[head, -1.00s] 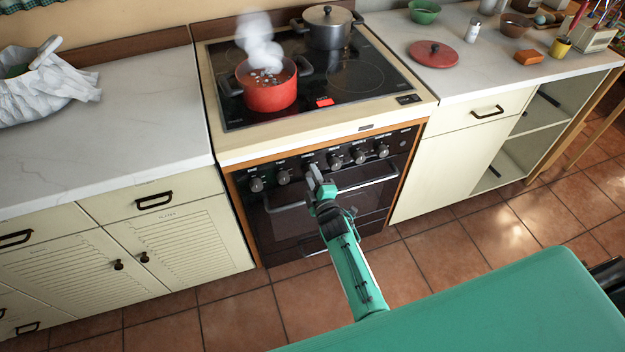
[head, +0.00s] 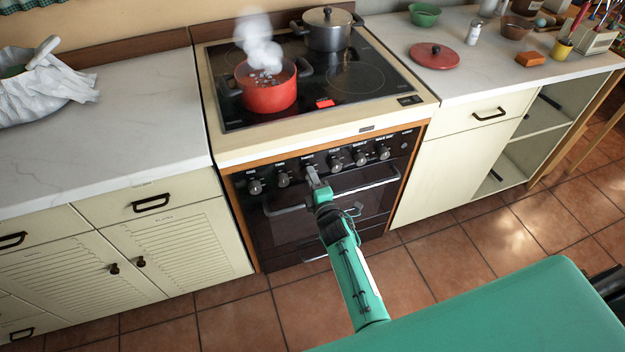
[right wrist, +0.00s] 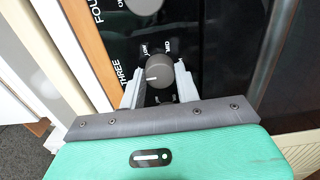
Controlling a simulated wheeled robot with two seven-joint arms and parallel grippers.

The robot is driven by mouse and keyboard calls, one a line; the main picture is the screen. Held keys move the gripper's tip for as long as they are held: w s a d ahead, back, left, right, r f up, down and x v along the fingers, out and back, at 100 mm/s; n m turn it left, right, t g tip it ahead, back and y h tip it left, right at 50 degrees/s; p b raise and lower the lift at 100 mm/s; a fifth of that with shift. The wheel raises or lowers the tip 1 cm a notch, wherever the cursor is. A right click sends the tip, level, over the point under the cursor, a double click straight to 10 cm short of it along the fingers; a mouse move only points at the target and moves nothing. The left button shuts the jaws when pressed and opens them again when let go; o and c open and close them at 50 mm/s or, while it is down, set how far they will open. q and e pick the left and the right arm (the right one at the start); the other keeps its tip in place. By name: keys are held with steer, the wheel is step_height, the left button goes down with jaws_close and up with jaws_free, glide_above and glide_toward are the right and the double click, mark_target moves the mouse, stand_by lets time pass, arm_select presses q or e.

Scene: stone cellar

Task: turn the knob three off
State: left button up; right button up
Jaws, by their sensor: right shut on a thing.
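Knob three (right wrist: 160,72) is a dark grey round knob on the black oven panel, with the word THREE beside it in the right wrist view. A short white mark on its face points to the left in that view. My right gripper (right wrist: 158,80) has one finger on each side of the knob and is shut on it. In the head view my right gripper (head: 314,177) reaches the front panel of the stove (head: 325,160), and its fingers hide most of knob three. My left gripper is not in view.
Other knobs (head: 284,180) stand in the same row on both sides, close to my fingers. An oven handle (head: 365,188) runs just below. A steaming red pot (head: 268,88) and a grey lidded pot (head: 328,28) stand on the hob above.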

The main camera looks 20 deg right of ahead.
steer(key=o, duration=1)
steer(key=shift+c, duration=0.2)
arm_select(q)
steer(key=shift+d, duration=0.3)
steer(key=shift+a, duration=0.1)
